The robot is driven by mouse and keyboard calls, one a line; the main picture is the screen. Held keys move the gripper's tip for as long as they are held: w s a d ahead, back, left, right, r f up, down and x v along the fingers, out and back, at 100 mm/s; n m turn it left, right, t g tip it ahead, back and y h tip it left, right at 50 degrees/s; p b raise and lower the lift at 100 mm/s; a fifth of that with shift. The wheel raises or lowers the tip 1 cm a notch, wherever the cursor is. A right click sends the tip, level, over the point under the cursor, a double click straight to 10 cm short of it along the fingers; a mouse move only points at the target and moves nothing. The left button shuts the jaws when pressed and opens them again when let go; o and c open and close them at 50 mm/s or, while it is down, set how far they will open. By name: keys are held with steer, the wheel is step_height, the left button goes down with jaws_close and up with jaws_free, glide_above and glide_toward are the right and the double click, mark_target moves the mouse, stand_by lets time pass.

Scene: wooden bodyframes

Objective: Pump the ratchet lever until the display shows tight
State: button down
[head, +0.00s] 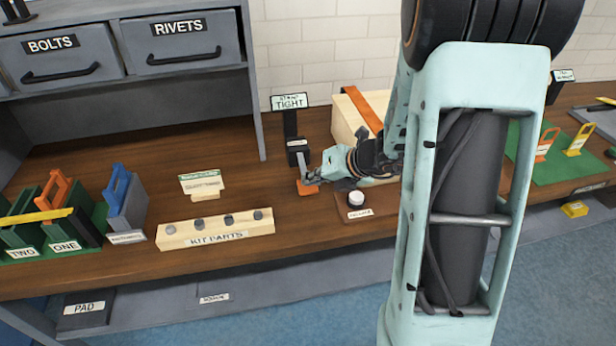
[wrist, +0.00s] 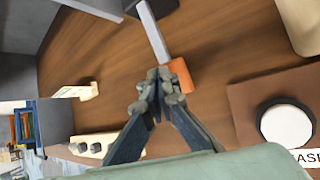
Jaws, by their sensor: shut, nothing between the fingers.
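The display (head: 290,102) stands on a black post at the back of the bench. Its large word reads TIGHT; the smaller line above it is not clear. Below it is the dark ratchet body (head: 297,147). The ratchet lever is a grey bar (wrist: 153,35) with an orange grip (head: 307,188), lowered close to the bench. The orange grip also shows in the wrist view (wrist: 182,75). My gripper (wrist: 160,82) is shut and empty, with its fingertips right beside the orange grip; I cannot tell whether they touch.
A white round button (head: 356,198) on a brown base stands right of the lever. Behind is a wooden box (head: 345,118) with an orange strap (head: 363,108). A kit parts block (head: 216,233) and a small card stand (head: 202,186) lie left. Bare bench lies between.

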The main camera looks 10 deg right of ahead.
steer(key=shift+r, duration=0.15)
steer(key=shift+r+p, duration=2.15)
steer(key=shift+p, duration=0.05)
step_height(320, 180, up, 5)
steer(key=p, duration=0.4)
steer(key=shift+w+p, duration=0.1)
steer(key=shift+p, duration=0.3)
